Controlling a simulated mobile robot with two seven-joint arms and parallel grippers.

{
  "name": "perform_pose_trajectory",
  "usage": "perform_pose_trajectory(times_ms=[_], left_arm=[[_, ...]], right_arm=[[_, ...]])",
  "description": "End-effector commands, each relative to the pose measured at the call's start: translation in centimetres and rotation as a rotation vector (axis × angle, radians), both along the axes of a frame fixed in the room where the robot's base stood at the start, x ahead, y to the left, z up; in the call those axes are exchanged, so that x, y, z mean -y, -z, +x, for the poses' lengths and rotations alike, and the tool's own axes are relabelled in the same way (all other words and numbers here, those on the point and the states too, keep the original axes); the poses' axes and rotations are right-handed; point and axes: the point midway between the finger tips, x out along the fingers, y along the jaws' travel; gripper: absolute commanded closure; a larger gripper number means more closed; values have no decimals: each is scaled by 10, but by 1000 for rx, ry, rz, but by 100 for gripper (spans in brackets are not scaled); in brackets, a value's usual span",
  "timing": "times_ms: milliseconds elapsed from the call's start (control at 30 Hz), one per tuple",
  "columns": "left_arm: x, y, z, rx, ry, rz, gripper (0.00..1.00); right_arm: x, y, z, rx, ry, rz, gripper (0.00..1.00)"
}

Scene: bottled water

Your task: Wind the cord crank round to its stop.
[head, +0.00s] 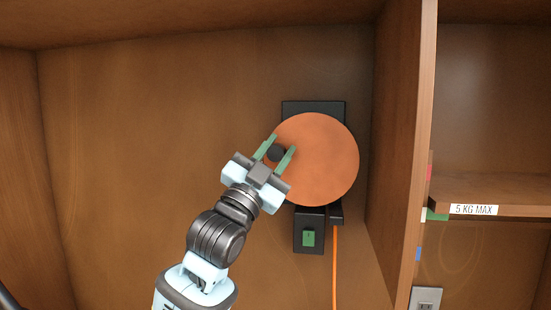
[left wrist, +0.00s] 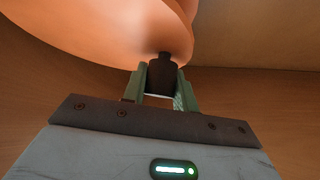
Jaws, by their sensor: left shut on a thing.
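The cord crank is a round orange disc (head: 325,160) on a black mount (head: 313,105) fixed to the wooden back wall in the head view. A dark knob (head: 277,153) stands at the disc's left edge, slightly above its middle. My left gripper (head: 279,152) has its green fingers on either side of the knob and is shut on it. In the left wrist view, the knob (left wrist: 162,76) sits between the green fingers, with the underside of the disc (left wrist: 110,30) above. My right gripper is not in view.
An orange cord (head: 334,265) hangs below the mount. A black box with a green button (head: 309,238) sits under the disc. A wooden upright (head: 398,150) stands close on the right, with a shelf labelled "5 KG MAX" (head: 474,209) beyond. The back wall at left is bare.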

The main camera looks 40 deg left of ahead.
Motion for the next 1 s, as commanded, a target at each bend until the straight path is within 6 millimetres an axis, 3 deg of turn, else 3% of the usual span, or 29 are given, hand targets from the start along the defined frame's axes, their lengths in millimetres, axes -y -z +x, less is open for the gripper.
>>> perform_pose_trajectory(times_ms=[400,967,1000], left_arm=[[4,-9,2,-79,-1,143,100],[5,-11,3,-90,1,162,100],[5,-11,3,-90,1,162,69]], right_arm=[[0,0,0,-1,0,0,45],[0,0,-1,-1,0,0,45],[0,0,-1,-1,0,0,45]])
